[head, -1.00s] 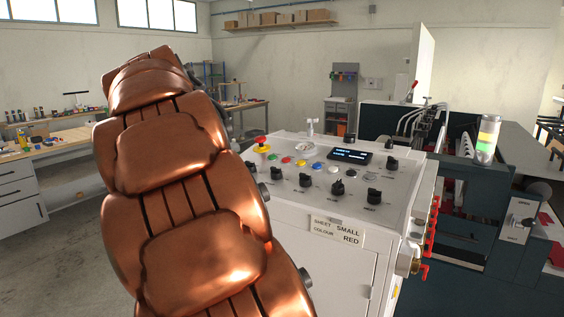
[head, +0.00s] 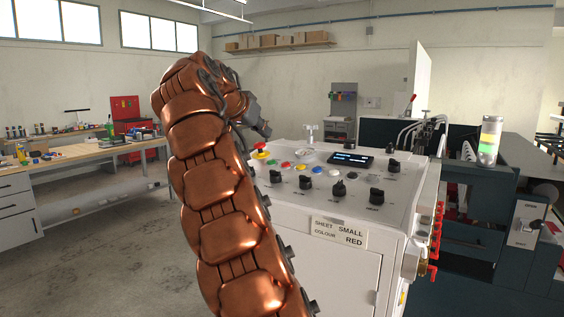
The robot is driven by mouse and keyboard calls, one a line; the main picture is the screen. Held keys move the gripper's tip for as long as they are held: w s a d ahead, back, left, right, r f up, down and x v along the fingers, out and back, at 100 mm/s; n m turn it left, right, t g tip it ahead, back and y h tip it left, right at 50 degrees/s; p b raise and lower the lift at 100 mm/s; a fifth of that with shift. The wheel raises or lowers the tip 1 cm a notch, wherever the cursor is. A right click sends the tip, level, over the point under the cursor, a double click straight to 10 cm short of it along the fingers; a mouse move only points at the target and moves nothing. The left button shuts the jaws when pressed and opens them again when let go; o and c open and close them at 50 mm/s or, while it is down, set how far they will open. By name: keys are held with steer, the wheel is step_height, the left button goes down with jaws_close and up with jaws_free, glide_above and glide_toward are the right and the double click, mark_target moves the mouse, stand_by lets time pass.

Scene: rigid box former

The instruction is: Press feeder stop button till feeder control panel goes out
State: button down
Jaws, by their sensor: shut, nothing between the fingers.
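The white control cabinet's panel (head: 318,196) carries a row of small coloured buttons, including a red one (head: 287,165), and several black knobs. A red mushroom button on a yellow base (head: 260,149) is at its left end. The labels are too small to read, so I cannot tell which is the feeder stop button. The dark display (head: 350,159) is lit with blue-white text. My gripper (head: 259,121) is shut and empty, partly hidden behind my copper arm, above and beyond the panel's left end, apart from the buttons.
A stack light (head: 489,140) glows on the dark machine (head: 490,205) at the right. Red fittings (head: 436,235) stick out of the cabinet's right side. A workbench (head: 90,160) stands at the left, with open floor before it.

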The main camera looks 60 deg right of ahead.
stand_by(0.3)
steer(key=p, duration=0.2)
glide_above(288, 162)
steer(key=a, duration=0.4)
steer(key=f, duration=0.6)
steer(key=shift+d, duration=0.2)
steer(key=shift+f, duration=0.45)
steer(key=shift+d+f, duration=0.25)
steer(key=shift+f, duration=0.95)
